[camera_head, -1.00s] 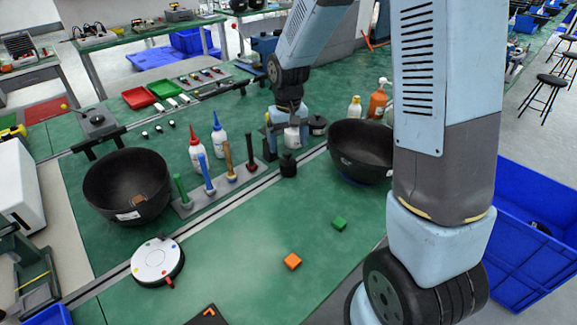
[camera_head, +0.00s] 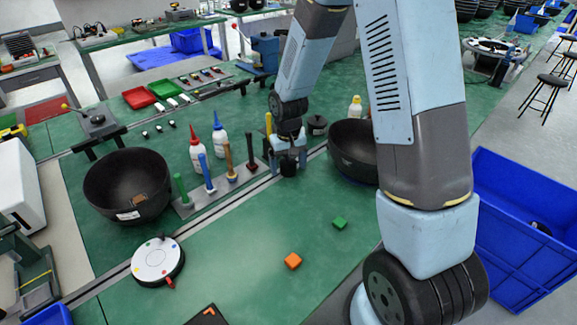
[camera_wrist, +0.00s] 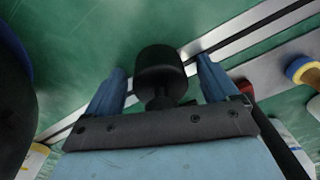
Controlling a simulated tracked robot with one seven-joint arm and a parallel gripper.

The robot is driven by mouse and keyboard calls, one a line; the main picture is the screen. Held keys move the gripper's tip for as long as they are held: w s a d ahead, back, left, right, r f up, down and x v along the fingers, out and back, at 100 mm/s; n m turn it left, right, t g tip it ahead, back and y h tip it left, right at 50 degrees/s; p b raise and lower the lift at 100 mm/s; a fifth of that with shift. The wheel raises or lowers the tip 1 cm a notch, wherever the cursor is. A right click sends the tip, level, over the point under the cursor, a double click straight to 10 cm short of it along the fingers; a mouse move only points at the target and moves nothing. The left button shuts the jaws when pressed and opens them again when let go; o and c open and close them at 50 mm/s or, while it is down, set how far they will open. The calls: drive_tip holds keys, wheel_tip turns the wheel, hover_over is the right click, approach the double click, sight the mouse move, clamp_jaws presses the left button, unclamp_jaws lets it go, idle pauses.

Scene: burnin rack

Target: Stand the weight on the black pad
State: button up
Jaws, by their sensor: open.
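The weight (camera_head: 288,167) is a small black cylinder with a narrower neck and knob, standing on the green bench at the end of the row of coloured sticks. My gripper (camera_head: 289,172) is down around it, with the jaws open. In the wrist view the weight (camera_wrist: 160,72) sits between the two blue fingers (camera_wrist: 160,88), with a visible gap on each side. A flat black pad (camera_head: 207,316) with an orange corner mark lies at the bottom edge of the head view, partly cut off.
A rack (camera_head: 185,208) of coloured sticks stands left of my gripper. A black bowl (camera_head: 350,150) is close on its right, another (camera_head: 127,187) far left. A round white dial (camera_head: 157,261), an orange block (camera_head: 292,261) and a green block (camera_head: 339,223) lie in front, with clear bench between.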

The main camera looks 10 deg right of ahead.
drive_tip(key=shift+c, duration=0.2)
clamp_jaws()
idle(0.6)
